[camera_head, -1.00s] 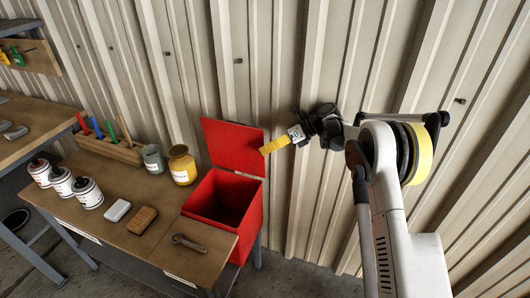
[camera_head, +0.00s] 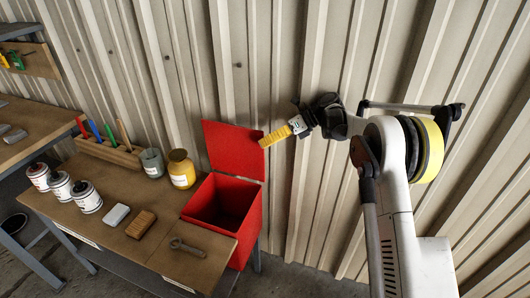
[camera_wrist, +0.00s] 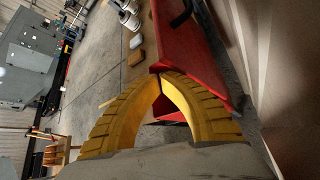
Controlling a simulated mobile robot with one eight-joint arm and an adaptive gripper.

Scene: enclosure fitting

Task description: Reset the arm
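My gripper (camera_head: 261,143) is at the end of my raised arm, in front of the corrugated wall and beside the upper right edge of the red box's raised lid (camera_head: 228,148). The open red box (camera_head: 250,226) stands below and to the left of my gripper. It also shows beyond the fingertips in the wrist view (camera_wrist: 185,50). The box's inside looks empty, though its floor is dark.
A wooden bench (camera_head: 140,250) left of the box holds a wrench (camera_head: 187,247), a brown block (camera_head: 141,224), a white block (camera_head: 116,215), several cans, a yellow jar (camera_head: 181,172) and a marker rack (camera_head: 108,150). The corrugated wall (camera_head: 330,215) is close behind my arm.

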